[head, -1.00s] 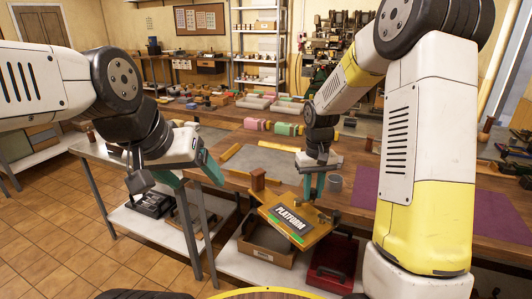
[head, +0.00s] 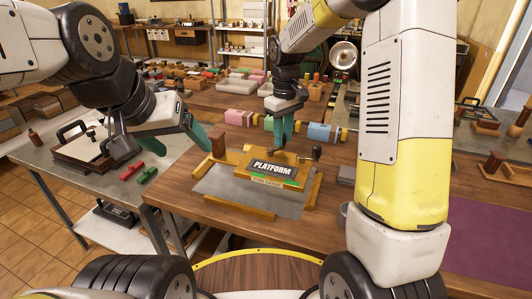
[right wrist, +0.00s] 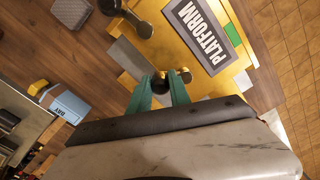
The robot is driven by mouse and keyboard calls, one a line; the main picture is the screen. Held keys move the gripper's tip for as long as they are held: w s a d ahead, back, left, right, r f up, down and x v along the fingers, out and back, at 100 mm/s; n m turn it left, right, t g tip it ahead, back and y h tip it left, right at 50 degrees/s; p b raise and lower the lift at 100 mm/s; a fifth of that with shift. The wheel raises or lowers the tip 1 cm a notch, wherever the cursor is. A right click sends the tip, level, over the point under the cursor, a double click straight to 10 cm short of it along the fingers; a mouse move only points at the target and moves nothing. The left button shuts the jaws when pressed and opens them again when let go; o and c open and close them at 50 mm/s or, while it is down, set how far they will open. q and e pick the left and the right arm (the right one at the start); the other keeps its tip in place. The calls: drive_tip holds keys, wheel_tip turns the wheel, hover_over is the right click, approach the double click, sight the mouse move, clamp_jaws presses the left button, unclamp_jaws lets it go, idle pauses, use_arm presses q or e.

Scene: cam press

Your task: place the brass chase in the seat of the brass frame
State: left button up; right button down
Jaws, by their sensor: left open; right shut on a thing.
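The brass chase (head: 242,167) is a yellow plate carrying a dark block lettered PLATFORM, with a green strip at its front edge. The brass frame (head: 238,206) shows as yellow rails around a grey bed (head: 222,188). The chase is over the back part of this bed; I cannot tell whether it touches. My left gripper (head: 201,138) is open and empty, close to a brown upright block (head: 218,145) left of the chase.
Pink, green and blue blocks (head: 321,132) stand in a row behind the frame. The left side table (head: 75,165) holds a tray and red and green pieces. Bare wood lies in front of the frame.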

sight(282, 158)
wheel_tip(282, 158, down, 8)
drive_tip(key=shift+f, duration=0.1)
idle(0.4)
drive_tip(key=c, duration=1.2)
unclamp_jaws()
drive_tip(key=shift+f, duration=0.15)
wheel_tip(282, 158, up, 12)
drive_tip(key=shift+f, duration=0.1)
drive_tip(key=s+d+r+m+t, duration=0.2)
drive_tip(key=s+r, duration=0.1)
drive_tip(key=s, duration=0.4)
drive_tip(key=s+d+r+m+t+y, duration=0.1)
drive_tip(key=s+d+r+m+t, duration=0.1)
drive_tip(key=s, duration=0.6)
drive_tip(key=s+d+r+m+t+y, duration=0.1)
drive_tip(key=s+d+r+m+t, duration=0.1)
drive_tip(key=s, duration=0.6)
wheel_tip(282, 158, up, 2)
drive_tip(key=shift+s+d+r+m, duration=0.15)
drive_tip(key=shift+s+r+m, duration=0.05)
drive_tip(key=shift+m, duration=0.4)
